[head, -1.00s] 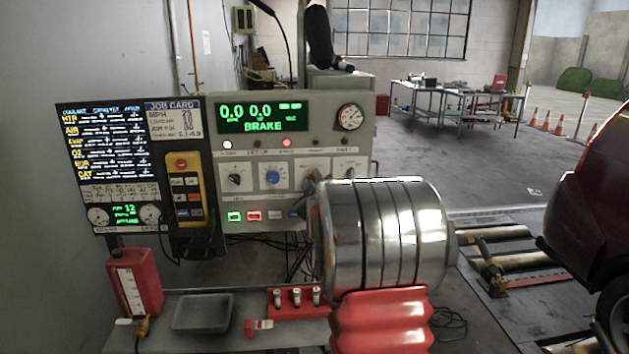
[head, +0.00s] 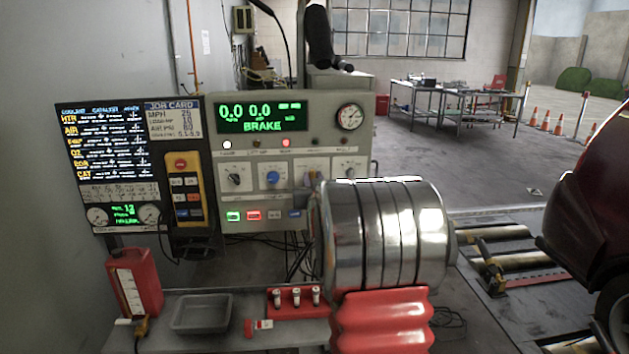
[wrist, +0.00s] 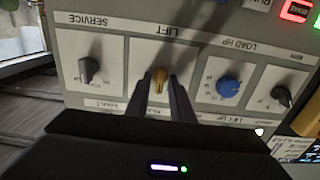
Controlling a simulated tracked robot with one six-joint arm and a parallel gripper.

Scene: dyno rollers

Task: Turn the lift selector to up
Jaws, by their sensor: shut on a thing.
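The lift selector (wrist: 159,80) is a small gold-coloured knob on a white plate marked LIFT, seen upside down in the wrist view. My gripper (wrist: 163,90) is shut on it, with a dark finger on either side of the knob. The knob's ridge stands roughly upright in the wrist view. The small position labels around it are too blurred or covered to read, so I cannot tell its setting.
A blue LOAD HP knob (wrist: 228,87) and a dark SERVICE knob (wrist: 90,70) flank the selector. The console display (head: 262,117) reads BRAKE. Lit push buttons (head: 254,216) sit below. A grey tray (head: 201,314) and a red bottle (head: 134,282) stand on the bench.

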